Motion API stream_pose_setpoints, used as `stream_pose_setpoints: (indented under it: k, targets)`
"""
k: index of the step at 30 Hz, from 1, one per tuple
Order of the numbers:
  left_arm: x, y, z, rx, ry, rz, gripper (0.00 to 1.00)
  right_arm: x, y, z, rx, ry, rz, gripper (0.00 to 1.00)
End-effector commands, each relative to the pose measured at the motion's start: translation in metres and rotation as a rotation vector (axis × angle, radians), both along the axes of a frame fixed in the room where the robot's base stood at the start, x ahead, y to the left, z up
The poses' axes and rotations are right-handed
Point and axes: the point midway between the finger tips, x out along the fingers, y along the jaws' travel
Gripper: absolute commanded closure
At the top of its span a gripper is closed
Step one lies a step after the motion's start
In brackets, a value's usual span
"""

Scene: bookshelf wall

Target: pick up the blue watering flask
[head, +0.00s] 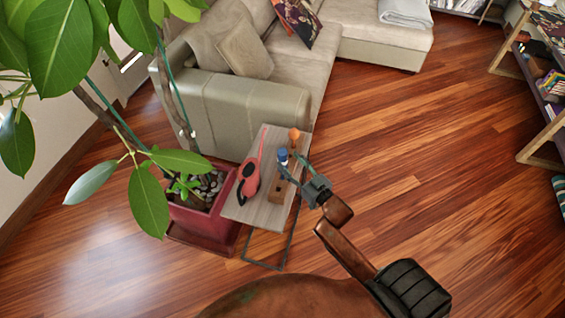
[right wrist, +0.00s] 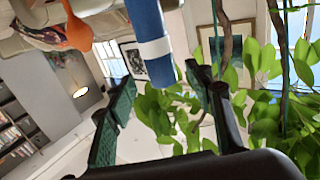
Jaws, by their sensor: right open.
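The blue watering flask (head: 283,157) stands on a small side table (head: 240,208), with a pale band below its blue top; its lower part is hard to make out. My right gripper (head: 289,164) is open, with its fingertips close to the flask. In the right wrist view the blue flask (right wrist: 149,30), with a white band, appears just beyond and between the open fingers (right wrist: 160,82). I cannot tell whether a finger touches it. My left gripper is not in view.
A red planter (head: 205,222) with a leafy plant stands left. A sofa (head: 225,112) is behind. Wooden floor (head: 420,170) is open to the right.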

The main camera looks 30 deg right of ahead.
Motion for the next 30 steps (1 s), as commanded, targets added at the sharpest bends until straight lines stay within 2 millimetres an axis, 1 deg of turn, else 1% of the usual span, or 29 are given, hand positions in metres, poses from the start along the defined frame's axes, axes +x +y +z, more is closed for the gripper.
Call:
stream_pose_setpoints:
  k: [3,9,12,18,20,30]
  targets:
    - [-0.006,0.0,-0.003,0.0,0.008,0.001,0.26,0.017,0.003,0.003,-0.002,-0.004,0.002,0.52]
    - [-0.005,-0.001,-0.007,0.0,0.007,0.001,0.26,0.043,0.005,0.004,0.0,0.0,0.0,0.52]
    - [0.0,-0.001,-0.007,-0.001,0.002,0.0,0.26,0.048,0.006,0.004,0.0,0.0,0.0,0.52]
    - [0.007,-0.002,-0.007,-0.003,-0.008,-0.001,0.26,0.048,0.006,0.004,0.0,0.001,0.0,0.52]
    - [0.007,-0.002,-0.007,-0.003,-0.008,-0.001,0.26,0.048,0.006,0.004,0.0,0.001,0.0,0.56]
    - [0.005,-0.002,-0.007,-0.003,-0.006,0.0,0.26,0.048,0.006,0.004,0.0,0.001,0.0,0.79]
